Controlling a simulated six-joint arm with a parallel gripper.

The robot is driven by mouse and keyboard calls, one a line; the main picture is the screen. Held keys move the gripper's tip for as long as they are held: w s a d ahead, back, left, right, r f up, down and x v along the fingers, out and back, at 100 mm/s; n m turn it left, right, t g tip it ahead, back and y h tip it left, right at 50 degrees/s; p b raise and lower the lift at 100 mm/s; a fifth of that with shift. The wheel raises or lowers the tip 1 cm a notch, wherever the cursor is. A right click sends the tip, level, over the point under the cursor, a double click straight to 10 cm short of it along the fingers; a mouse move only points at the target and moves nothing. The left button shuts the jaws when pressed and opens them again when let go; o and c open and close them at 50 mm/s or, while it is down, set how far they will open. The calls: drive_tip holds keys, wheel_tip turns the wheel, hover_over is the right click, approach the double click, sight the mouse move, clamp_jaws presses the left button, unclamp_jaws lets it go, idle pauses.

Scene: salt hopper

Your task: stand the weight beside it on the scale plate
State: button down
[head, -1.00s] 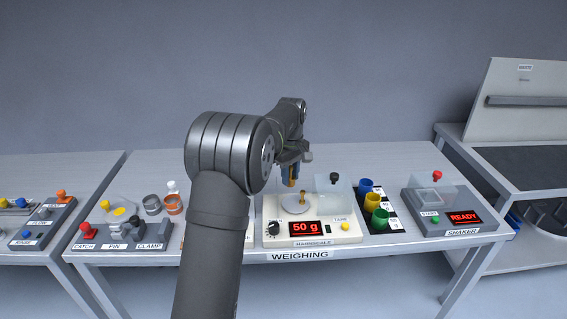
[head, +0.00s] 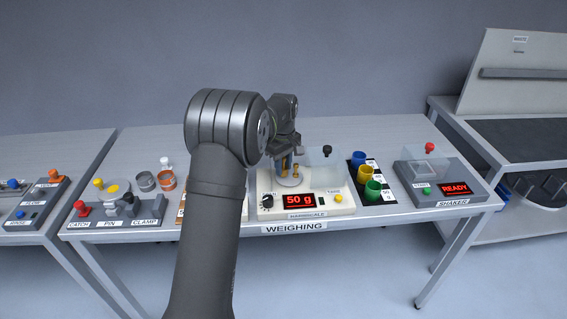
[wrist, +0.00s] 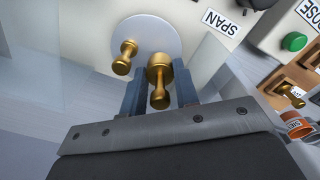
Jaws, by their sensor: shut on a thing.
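The scale (head: 322,204) stands on the middle bench, and its red display reads 50 g. One brass weight (wrist: 125,56) stands on the round pale scale plate (wrist: 146,28); it also shows in the head view (head: 296,171). My gripper (wrist: 158,90) is shut on a second brass weight (wrist: 158,72), with one blue-grey finger on each side of it. In the wrist view the held weight overlaps the plate's near edge, just right of the standing weight, with a small gap between them. I cannot tell whether its base touches the plate.
A clear cover with a black knob (head: 327,149) stands at the right of the plate. Blue, yellow and green cups (head: 372,191) stand right of the scale. The shaker (head: 440,187) is farther right. In the wrist view another brass weight (wrist: 292,95) lies in a wooden holder.

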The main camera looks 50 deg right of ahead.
sight(284, 158)
drive_tip(key=shift+f, duration=0.55)
drive_tip(key=c, duration=1)
unclamp_jaws()
drive_tip(key=shift+c, duration=0.2)
wheel_tip(284, 158, up, 17)
drive_tip(key=shift+r, duration=0.2)
